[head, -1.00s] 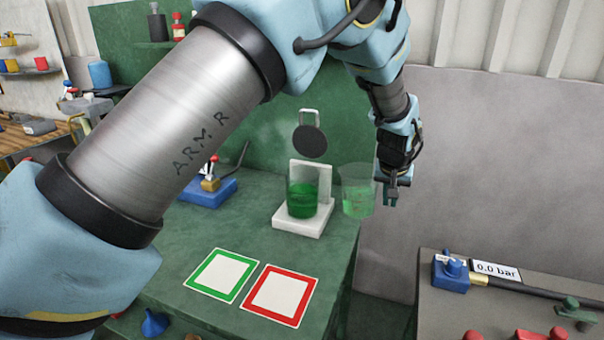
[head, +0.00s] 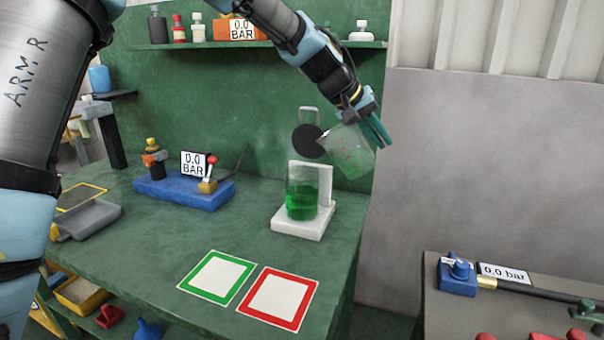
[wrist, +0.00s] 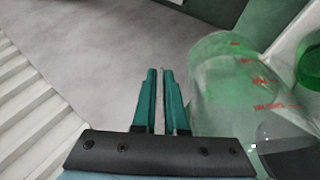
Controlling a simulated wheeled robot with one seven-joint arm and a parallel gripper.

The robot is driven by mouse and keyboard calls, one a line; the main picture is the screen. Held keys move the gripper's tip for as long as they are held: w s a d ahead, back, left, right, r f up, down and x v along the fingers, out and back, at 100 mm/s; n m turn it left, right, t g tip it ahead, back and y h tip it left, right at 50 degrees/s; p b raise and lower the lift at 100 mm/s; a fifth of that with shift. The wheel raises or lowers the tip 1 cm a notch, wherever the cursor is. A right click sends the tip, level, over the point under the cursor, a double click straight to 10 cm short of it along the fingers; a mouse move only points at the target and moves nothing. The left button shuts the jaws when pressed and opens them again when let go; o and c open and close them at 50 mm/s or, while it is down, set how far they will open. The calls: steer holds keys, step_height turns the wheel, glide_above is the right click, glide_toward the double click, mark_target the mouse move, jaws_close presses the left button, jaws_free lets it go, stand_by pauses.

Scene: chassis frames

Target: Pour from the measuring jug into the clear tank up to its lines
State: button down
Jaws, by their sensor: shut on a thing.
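The clear measuring jug (head: 350,154) has red marks and a pale green tint. My gripper (head: 378,131) is shut on it and holds it raised, tilted to the left. The jug's upper left edge is near the round black disc, above and right of the tank. In the wrist view the jug (wrist: 225,85) is beside my closed fingers (wrist: 160,100). The clear tank (head: 302,176) stands upright on a white stand (head: 297,228), with green liquid in its lower part. The tank's lines are too small to make out. No stream of liquid is clearly visible.
A black disc (head: 308,141) hangs behind the tank. Green-framed (head: 217,277) and red-framed (head: 278,298) squares lie in front. A blue-based valve fixture (head: 184,190) stands left. The bench ends just right of the tank; a separate grey bench (head: 440,305) is further right.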

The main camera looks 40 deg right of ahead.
steer(key=shift+w+a+r+h+b, duration=0.25)
steer(key=shift+r+b, duration=0.3)
steer(key=shift+b, duration=0.5)
steer(key=r, duration=0.1)
steer(key=r+g, duration=0.1)
steer(key=shift+w+r+h, duration=0.2)
steer(key=shift+r+h, duration=0.1)
steer(key=shift+h, duration=0.05)
steer(key=shift+w+a+r+n+g+b, duration=0.25)
steer(key=shift+r+b, duration=0.2)
steer(key=shift+b, duration=0.25)
steer(key=shift+r+g+h+b, duration=0.25)
steer(key=shift+h+b, duration=0.05)
steer(key=shift+w+a+r+g+h+b, duration=0.1)
steer(key=shift+w+r+g+h+b, duration=0.2)
steer(key=shift+r+h+b, duration=0.2)
steer(key=shift+w+a+r+n+g+h+b, duration=0.1)
steer(key=shift+w+r+n+g+h+b, duration=0.1)
steer(key=shift+r+g+b, duration=0.15)
steer(key=shift+w+a+r+n+g+h+b, duration=0.15)
steer(key=shift+r+b, duration=0.1)
steer(key=shift+r, duration=0.15)
steer(key=shift+s, duration=0.15)
